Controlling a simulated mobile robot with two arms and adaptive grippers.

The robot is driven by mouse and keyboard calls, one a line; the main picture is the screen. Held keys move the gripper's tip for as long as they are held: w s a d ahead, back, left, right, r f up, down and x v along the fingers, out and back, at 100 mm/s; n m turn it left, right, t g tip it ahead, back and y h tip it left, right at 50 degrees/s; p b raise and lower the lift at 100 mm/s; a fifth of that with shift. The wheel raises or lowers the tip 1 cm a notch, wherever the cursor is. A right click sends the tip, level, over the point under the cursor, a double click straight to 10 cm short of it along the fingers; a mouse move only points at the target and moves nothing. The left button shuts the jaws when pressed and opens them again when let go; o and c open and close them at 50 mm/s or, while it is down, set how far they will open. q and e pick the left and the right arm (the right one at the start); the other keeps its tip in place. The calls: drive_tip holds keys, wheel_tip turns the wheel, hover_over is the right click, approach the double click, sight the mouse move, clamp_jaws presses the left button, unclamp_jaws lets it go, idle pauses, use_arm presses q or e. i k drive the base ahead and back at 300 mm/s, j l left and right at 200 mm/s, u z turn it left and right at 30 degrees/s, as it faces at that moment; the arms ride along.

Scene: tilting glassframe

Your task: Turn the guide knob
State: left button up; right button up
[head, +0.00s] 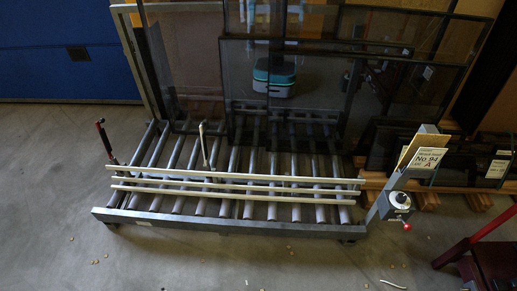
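A low grey roller frame (230,227) stands on the floor in the middle of the head view. On the slanted grey post (385,207) at its right end sits a round pale dial or handwheel (399,200) with a small red knob (407,227) sticking out below it. Which part is the guide knob is not marked. Pale horizontal rails (235,186) run across the front of the rollers. Neither of my grippers is in view, and nothing touches the dial or the red knob.
A red-tipped lever (101,124) stands at the frame's left end. Dark framed glass panels (190,60) rise behind the rollers. A dark red object (494,268) stands at the lower right. The concrete floor (180,265) in front is mostly clear, with small scraps.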

sight(402, 198)
drive_tip(key=z, duration=1.4)
